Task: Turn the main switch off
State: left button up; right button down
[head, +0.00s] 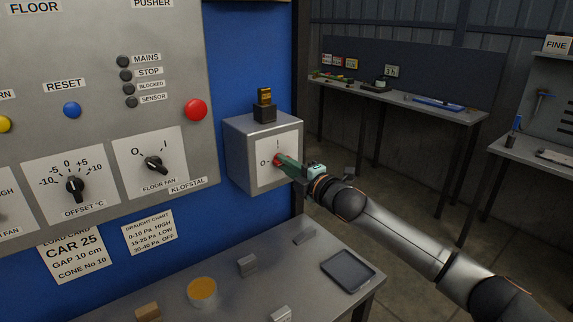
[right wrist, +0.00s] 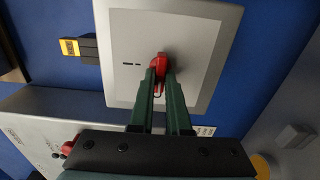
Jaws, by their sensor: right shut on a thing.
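The main switch is a grey box (head: 236,165) on the blue wall, with a pale plate (head: 290,147) marked 0 at the left and I at the top. Its red handle (head: 276,160) sits at the middle of the plate, partly hidden by my fingers. My right gripper (head: 284,164) is shut on the red handle. In the right wrist view, the red handle (right wrist: 160,62) is between the tips of my green fingers, in front of the plate (right wrist: 125,45). Which mark the handle points to is hard to tell. My left gripper is not in view.
A grey control panel (head: 100,110) with a red button (head: 196,109) and knobs is left of the box. A black and yellow piece (head: 264,105) is on top of it. The bench (head: 235,295) below holds a tablet (head: 347,270), an orange-topped tin (head: 202,291) and small blocks.

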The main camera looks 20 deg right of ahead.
jog(key=shift+r, duration=0.4)
jog(key=c, duration=0.9)
grip_release()
jog(key=shift+f, duration=0.3)
jog(key=shift+f, duration=0.15)
jog(key=shift+w, duration=0.1)
